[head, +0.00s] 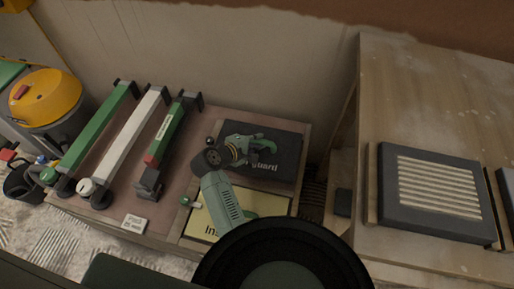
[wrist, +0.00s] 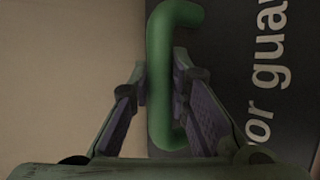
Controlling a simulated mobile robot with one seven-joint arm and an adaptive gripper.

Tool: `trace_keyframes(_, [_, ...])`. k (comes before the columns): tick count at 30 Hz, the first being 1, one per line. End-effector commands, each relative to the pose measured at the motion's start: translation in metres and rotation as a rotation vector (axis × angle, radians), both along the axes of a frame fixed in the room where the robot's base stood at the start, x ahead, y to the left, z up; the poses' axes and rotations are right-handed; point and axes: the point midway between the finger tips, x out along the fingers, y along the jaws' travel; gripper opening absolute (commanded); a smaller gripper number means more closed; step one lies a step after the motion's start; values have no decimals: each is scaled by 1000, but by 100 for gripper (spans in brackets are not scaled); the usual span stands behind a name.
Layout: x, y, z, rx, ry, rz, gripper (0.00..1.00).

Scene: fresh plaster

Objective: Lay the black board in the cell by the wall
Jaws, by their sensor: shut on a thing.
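The black board (head: 286,164) with white lettering ending in "guard" lies over the back right part of the low brown table, close to the plaster wall. My gripper (head: 262,147) is above it, shut on its green handle (wrist: 160,80). In the wrist view the handle stands between the two fingers, and the black board (wrist: 285,110) fills the right side. The cell by the wall is mostly hidden under the board; I cannot tell whether the board rests in it or is slightly above. A yellow board (head: 205,222) lies in the front cell, partly hidden by my arm.
Green and white bars with black ends (head: 125,135) stand on the table's left half. A small label (head: 134,223) is at its front edge. A yellow-topped vacuum (head: 47,97) is at the far left. A wooden worktop (head: 430,75) with a dark slatted panel (head: 435,195) stands right.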

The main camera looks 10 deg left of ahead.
Motion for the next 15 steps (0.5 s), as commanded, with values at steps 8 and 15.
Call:
trace_keyframes(8, [0, 0, -24, -1, -1, 2, 0])
trace_keyframes(15, [1, 0, -46, 1, -4, 0, 0])
